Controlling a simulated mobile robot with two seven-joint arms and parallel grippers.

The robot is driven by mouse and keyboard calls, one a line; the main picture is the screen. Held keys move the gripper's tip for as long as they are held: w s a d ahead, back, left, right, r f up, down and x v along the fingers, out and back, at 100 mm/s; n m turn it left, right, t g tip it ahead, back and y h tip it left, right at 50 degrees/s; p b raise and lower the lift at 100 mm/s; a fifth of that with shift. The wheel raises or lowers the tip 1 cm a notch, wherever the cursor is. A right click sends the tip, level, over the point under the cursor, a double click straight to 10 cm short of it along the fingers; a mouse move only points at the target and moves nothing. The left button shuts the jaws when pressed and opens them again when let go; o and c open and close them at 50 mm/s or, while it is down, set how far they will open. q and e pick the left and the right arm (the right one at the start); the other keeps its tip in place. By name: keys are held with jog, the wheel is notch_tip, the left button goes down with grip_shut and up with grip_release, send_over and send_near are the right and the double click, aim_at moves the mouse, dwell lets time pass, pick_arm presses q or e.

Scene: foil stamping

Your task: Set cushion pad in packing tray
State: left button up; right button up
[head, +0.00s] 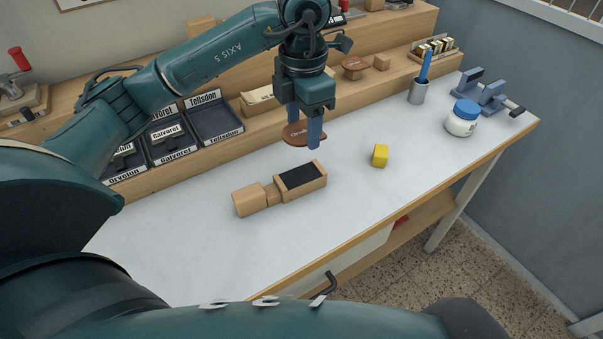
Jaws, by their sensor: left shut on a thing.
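My left gripper (305,143) points straight down above the white worktop. It is shut on a brown oval piece (291,134) with lettering on it; the fingers hide part of the piece. A wooden tray (313,187) with a dark inset (298,175) lies just below and in front of the gripper. I cannot tell for sure which of these is the cushion pad or the packing tray. My right gripper is not in view.
A wooden block (249,200) adjoins the wooden tray. A yellow block (380,156) lies to the right. A white jar with a blue lid (463,118), a pen cup (418,92) and blue clamps (490,97) stand at the far right. The front worktop is clear.

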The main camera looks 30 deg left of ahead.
aim_at(303, 174)
pick_arm(q)
notch_tip(303, 174, down, 10)
jog(key=shift+r+p, duration=0.2)
jog(key=shift+p, duration=0.1)
dwell(0.4)
jog(key=shift+f+b, duration=0.3)
jog(key=o, duration=1)
jog(key=shift+c, duration=0.2)
jog(key=shift+r, duration=0.1)
